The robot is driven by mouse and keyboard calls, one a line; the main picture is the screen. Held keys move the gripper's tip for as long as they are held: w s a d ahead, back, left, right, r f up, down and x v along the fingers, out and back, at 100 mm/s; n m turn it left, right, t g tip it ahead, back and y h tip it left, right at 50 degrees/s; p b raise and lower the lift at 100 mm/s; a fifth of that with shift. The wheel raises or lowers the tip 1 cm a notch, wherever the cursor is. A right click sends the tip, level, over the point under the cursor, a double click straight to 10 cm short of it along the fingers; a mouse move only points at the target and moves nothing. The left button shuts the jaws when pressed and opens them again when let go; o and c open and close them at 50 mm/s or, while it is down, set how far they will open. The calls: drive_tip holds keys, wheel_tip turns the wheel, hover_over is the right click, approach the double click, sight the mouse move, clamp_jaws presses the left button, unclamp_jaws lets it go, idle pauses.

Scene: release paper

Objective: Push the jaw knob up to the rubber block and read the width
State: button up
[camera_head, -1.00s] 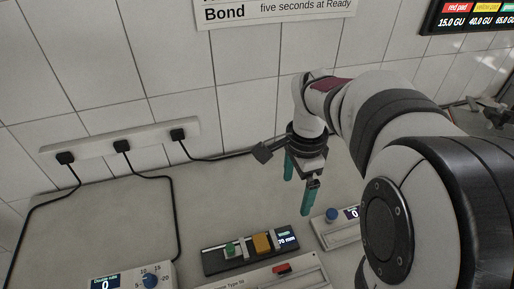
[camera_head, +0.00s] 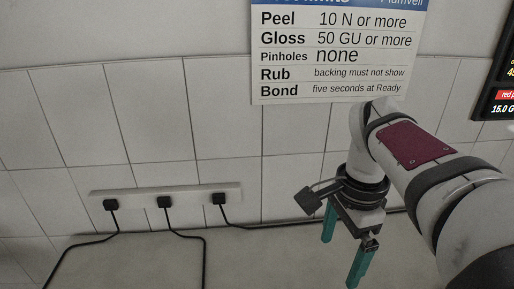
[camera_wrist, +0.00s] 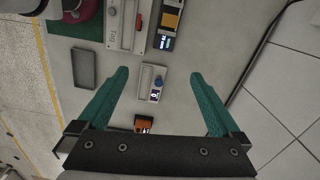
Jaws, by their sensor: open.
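My gripper (camera_head: 342,258) hangs above the bench in the head view, its two teal fingers apart and nothing between them. In the wrist view my gripper (camera_wrist: 160,75) is also open and empty. The dark width gauge (camera_wrist: 163,31) is at the top edge of the wrist view, beyond the fingertips, with a small lit display (camera_wrist: 162,43) whose reading is too small to make out. The orange-yellow rubber block (camera_wrist: 170,18) sits on it. The gauge's far part is cut off, and I cannot see the jaw knob. The gauge is outside the head view.
A power strip (camera_head: 165,196) and a printed sign (camera_head: 330,50) are at the wall.

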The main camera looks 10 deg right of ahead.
drive_tip(key=s+a+f+n+y, duration=0.1)
drive_tip(key=s+a+f+n, duration=0.4)
drive_tip(key=s, duration=0.4)
drive_tip(key=a+n, duration=0.1)
drive_tip(key=a, duration=0.1)
drive_tip(key=shift+s+a+n, duration=0.25)
drive_tip(key=shift+a+n, duration=0.05)
drive_tip(key=shift+a, duration=0.05)
drive_tip(key=s+a+f+n, duration=0.1)
drive_tip(key=s, duration=0.1)
drive_tip(key=s+a+f+n, duration=0.1)
drive_tip(key=s+f+n, duration=0.1)
drive_tip(key=s+a+f+n, duration=0.1)
drive_tip(key=s+f, duration=0.1)
drive_tip(key=s, duration=0.1)
drive_tip(key=shift+a+n+y, duration=0.15)
drive_tip(key=shift+n+y, duration=0.15)
drive_tip(key=c, duration=0.4)
drive_tip(key=shift+w, duration=0.25)
drive_tip(key=shift+c, duration=1.2)
drive_tip(key=w+a+f+n+h, duration=0.1)
drive_tip(key=w+n, duration=0.3)
drive_tip(key=w, duration=0.5)
drive_tip(key=w+a+f+n+h, duration=0.1)
drive_tip(key=w+a+n, duration=0.15)
drive_tip(key=w, duration=0.65)
drive_tip(key=shift+n, duration=0.35)
drive_tip(key=f, duration=1.5)
drive_tip(key=shift+d+f, duration=0.4)
clamp_jaws()
